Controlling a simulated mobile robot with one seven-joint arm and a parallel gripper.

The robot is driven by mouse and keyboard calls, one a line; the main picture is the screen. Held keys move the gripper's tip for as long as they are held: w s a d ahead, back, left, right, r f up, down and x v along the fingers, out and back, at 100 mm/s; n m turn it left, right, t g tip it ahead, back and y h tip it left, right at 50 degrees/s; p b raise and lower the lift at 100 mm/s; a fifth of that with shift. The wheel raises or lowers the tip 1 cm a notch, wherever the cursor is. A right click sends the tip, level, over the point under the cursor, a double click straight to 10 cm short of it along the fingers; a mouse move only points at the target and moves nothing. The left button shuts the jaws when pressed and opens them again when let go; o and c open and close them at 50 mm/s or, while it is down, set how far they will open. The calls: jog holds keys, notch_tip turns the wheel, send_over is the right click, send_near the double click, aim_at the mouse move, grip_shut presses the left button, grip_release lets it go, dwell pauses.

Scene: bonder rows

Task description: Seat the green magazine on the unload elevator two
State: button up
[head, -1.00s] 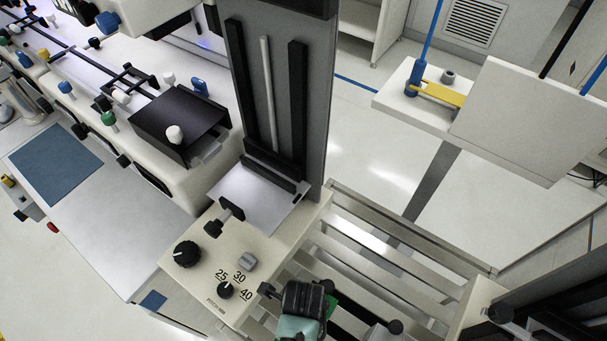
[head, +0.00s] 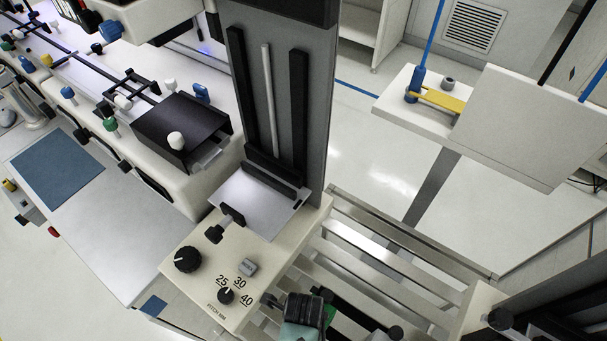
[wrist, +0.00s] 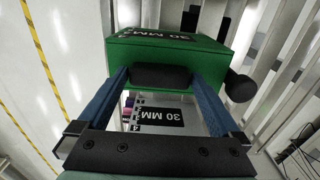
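The green magazine (wrist: 175,55) fills the upper middle of the wrist view, with "30 MM" on its top and a black handle facing me. My gripper (wrist: 160,78) has its two blue fingers against both ends of this handle, so it is shut on the magazine. In the head view my gripper (head: 303,312) is at the bottom, with only a sliver of green (head: 329,314) beside it. An elevator (head: 258,203) with a bare light plate and dark vertical rails stands up-left of it. No number on the elevator is readable.
The elevator's panel (head: 215,262) has a black knob, a grey switch and a pitch dial marked 25, 30, 40. Metal slats (head: 390,235) lie to its right. A black box (head: 180,128) on the white machine adjoins it at left. Another dark column (head: 555,285) is at lower right.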

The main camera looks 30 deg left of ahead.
jog(key=shift+f+b, duration=0.15)
jog(key=shift+b, duration=0.2)
notch_tip(320, 180, up, 13)
jog(key=shift+a, duration=0.15)
